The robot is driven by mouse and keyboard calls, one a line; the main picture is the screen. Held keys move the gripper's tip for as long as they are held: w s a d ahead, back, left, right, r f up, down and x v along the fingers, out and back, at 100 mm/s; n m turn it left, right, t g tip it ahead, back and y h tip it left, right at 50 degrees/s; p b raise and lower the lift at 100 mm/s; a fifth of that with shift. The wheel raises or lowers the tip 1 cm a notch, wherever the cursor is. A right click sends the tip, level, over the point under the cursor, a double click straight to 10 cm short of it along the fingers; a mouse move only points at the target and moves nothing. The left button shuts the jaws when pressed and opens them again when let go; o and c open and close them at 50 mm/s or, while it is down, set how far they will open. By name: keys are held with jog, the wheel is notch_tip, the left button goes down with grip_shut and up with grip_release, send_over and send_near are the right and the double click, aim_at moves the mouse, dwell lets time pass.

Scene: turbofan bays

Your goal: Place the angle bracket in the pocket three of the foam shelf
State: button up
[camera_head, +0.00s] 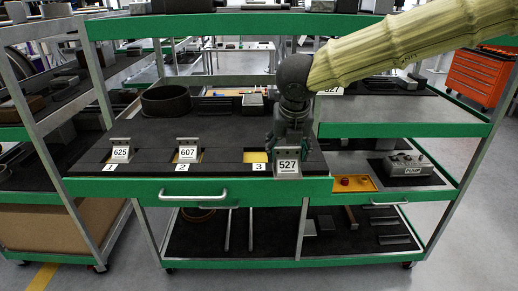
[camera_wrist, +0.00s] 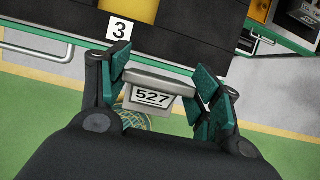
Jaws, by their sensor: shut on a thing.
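The angle bracket (camera_head: 288,171), a grey metal piece with a white 527 label, is held in my gripper (camera_head: 289,146) at the front of the foam shelf (camera_head: 222,135), to the right of pocket three. In the wrist view the bracket (camera_wrist: 160,81) sits between the green finger pads of my gripper (camera_wrist: 163,84), beyond the shelf's front edge, with floor below it. Pocket three (camera_head: 255,156) shows an empty yellow floor behind its number 3 tag; it is partly visible at the top of the wrist view (camera_wrist: 140,10).
Brackets labelled 625 (camera_head: 120,153) and 607 (camera_head: 187,153) stand at pockets one and two. A dark ring (camera_head: 166,100) and a tray of small parts (camera_head: 230,92) lie farther back. A green upper shelf edge (camera_head: 220,25) and a right-hand post (camera_head: 308,180) bound the space.

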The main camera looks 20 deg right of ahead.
jog(key=w+a+p, duration=0.1)
jog(key=w, duration=0.4)
jog(key=w+a+p, duration=0.1)
jog(key=w+p, duration=0.1)
jog(key=w, duration=0.3)
jog(key=w+a+f+p, duration=0.1)
jog(key=w+p, duration=0.1)
jog(key=w, duration=0.3)
jog(key=shift+w, duration=0.1)
jog(key=shift+w+f+p, duration=0.15)
jog(key=shift+f+p, duration=0.1)
jog(key=shift+p, duration=0.05)
notch_tip(320, 180, down, 2)
jog(key=shift+f+p, duration=0.2)
jog(key=shift+p, duration=0.35)
jog(key=shift+f, duration=0.45)
jog(key=shift+f, duration=0.1)
jog(key=o, duration=1.1)
jog(key=b+v, duration=0.2)
jog(key=v, duration=1)
jog(key=shift+b, duration=0.4)
